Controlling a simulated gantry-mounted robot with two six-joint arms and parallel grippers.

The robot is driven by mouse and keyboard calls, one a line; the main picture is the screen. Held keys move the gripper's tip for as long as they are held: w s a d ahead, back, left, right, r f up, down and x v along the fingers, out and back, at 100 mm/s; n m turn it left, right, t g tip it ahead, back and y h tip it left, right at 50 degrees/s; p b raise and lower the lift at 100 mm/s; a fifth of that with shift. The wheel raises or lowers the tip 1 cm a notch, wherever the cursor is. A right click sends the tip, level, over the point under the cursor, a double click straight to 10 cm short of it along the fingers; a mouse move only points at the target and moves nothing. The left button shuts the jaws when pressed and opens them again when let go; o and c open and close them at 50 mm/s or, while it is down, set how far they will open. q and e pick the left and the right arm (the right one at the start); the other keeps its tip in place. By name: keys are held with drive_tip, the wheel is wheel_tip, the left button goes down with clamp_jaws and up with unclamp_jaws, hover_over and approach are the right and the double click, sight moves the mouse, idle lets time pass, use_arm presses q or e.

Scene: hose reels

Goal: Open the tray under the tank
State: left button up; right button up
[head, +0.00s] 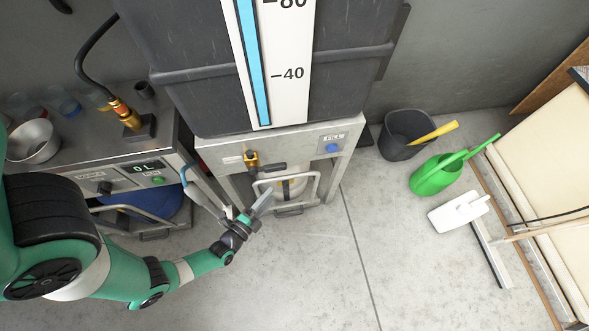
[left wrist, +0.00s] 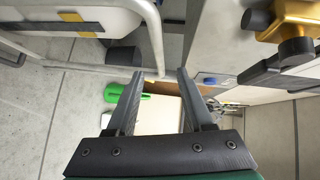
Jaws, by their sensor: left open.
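The dark grey tank (head: 345,95) with a blue level gauge stands on a metal stand (head: 348,150). In the opening under it is the tray area, with a pale bent-bar handle (head: 318,186) at its front. My left gripper (head: 250,205) is open and empty, just left of and in front of this handle. In the left wrist view a pale bar (left wrist: 90,67), which looks like the handle, crosses the upper left, beyond the fingertips (left wrist: 160,73). I see no contact between fingers and bar. The inside of the tray is largely hidden. My right gripper is not in view.
A brass valve (head: 251,158) and a blue FILL button (head: 332,148) sit above the handle. A steel bench (head: 75,150) stands left. The floor in front is clear.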

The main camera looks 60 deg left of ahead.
sight(287, 176)
use_arm(q)
drive_tip(key=b+x, duration=0.4)
drive_tip(key=x, duration=0.5)
drive_tip(key=shift+w+f, duration=0.25)
drive_tip(key=shift+w, duration=0.1)
drive_tip(key=shift+w+a+r, duration=0.1)
drive_tip(key=shift+w+a, duration=0.25)
drive_tip(key=shift+w, duration=0.25)
drive_tip(key=shift+s, duration=0.1)
drive_tip(key=shift+c, duration=0.6)
clamp_jaws()
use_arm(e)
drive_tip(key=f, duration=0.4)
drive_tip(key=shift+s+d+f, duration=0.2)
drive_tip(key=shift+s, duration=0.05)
